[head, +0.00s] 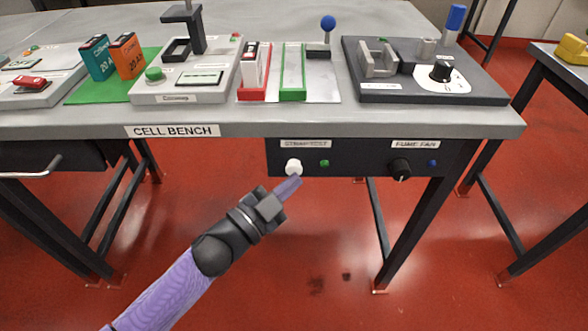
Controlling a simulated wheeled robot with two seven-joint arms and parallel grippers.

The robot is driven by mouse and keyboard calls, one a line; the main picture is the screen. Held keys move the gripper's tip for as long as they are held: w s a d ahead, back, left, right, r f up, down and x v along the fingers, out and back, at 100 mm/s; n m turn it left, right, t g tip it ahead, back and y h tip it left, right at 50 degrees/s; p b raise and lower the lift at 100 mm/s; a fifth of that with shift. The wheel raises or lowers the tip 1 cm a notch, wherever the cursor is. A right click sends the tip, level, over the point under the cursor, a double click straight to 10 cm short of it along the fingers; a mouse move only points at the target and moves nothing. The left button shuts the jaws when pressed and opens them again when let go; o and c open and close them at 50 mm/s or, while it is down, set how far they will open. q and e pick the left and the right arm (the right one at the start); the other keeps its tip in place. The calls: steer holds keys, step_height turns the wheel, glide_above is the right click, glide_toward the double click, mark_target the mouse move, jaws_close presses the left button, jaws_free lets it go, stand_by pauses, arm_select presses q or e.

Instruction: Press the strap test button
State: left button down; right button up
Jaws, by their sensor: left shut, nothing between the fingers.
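The strap test button is a round white button (293,168) on the dark panel (370,163) under the front edge of the bench, below a label (305,144) that seems to read STRAP TEST. A small green light (324,163) sits to its right. My left gripper (295,184) is shut and empty. In the picture its tip is just below the white button; I cannot tell whether it touches it. My right gripper is not in view.
A black fume fan knob (400,168) and a blue light (433,163) share the panel. Above, the cell bench (350,120) carries a grey fixture (185,92), red and green trays and a dark fixture (480,92). The floor below is open.

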arm_select(q)
steer(key=shift+w, duration=0.3)
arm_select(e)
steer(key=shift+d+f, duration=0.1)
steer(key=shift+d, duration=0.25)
arm_select(q)
steer(key=shift+w, duration=0.25)
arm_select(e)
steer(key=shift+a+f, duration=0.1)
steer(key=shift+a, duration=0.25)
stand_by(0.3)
arm_select(q)
steer(key=shift+s+p, duration=0.35)
steer(key=shift+s, duration=0.65)
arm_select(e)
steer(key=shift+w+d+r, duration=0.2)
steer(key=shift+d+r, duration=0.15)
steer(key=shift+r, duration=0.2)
